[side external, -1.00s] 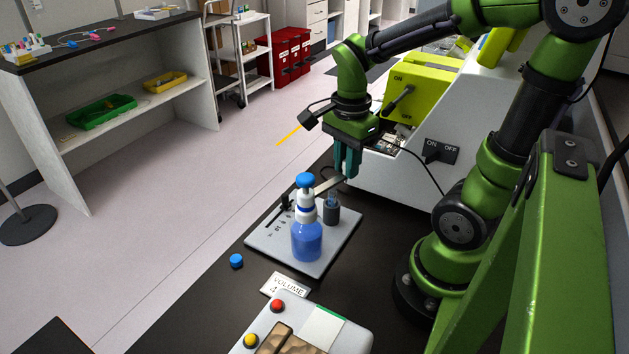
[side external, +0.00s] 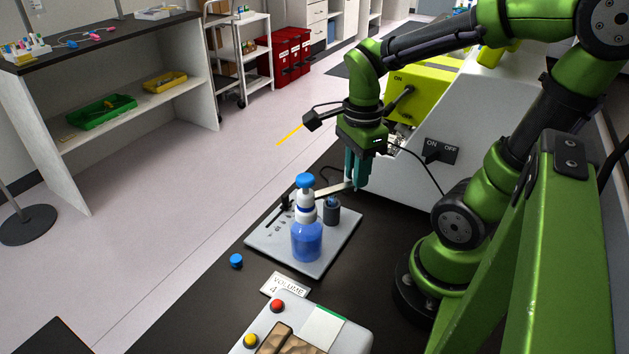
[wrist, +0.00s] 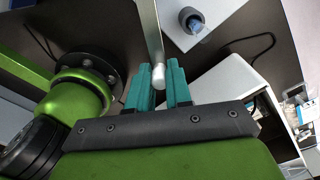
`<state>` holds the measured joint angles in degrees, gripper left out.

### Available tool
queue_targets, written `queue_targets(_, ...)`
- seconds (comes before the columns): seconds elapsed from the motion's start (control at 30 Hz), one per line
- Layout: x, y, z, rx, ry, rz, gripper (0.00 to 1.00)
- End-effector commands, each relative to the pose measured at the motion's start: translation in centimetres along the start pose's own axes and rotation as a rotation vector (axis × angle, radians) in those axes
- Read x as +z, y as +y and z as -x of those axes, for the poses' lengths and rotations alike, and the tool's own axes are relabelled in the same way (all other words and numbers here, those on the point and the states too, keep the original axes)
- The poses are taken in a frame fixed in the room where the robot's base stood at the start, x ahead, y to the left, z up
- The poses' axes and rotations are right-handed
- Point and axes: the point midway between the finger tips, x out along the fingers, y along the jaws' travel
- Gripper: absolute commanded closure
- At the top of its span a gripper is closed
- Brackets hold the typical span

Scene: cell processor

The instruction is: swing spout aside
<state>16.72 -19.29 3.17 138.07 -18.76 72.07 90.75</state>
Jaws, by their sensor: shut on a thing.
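My gripper (side external: 356,170) points down at the right of the grey plate, with its teal fingers shut on the tip of the spout (side external: 334,189). The spout is a flat, light bar that runs from the neck of the blue bottle (side external: 307,240) out to the right. In the wrist view the spout (wrist: 148,35) comes down from the top and its white round end sits between the fingers (wrist: 160,80). The bottle has a blue cap and a white collar and stands upright on the plate (side external: 279,250). A dark cup with a vial (side external: 331,210) stands beside it, below the spout.
A loose blue cap (side external: 236,261) lies on the dark bench left of the plate. A "VOLUME 4" card (side external: 284,285) and a box with red and yellow buttons (side external: 310,335) are at the front. A white machine (side external: 405,175) stands close behind my gripper.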

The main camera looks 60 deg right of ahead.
Motion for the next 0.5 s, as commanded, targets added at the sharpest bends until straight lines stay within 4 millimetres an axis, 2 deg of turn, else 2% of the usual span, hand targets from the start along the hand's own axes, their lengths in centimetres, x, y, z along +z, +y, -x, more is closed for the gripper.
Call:
queue_targets(0.17, 0.1, 0.4, 0.1, -0.002, -0.004, -0.041, 1.0)
queue_targets(0.5, 0.5, 2.6, 0.1, -0.005, -0.004, -0.259, 1.0)
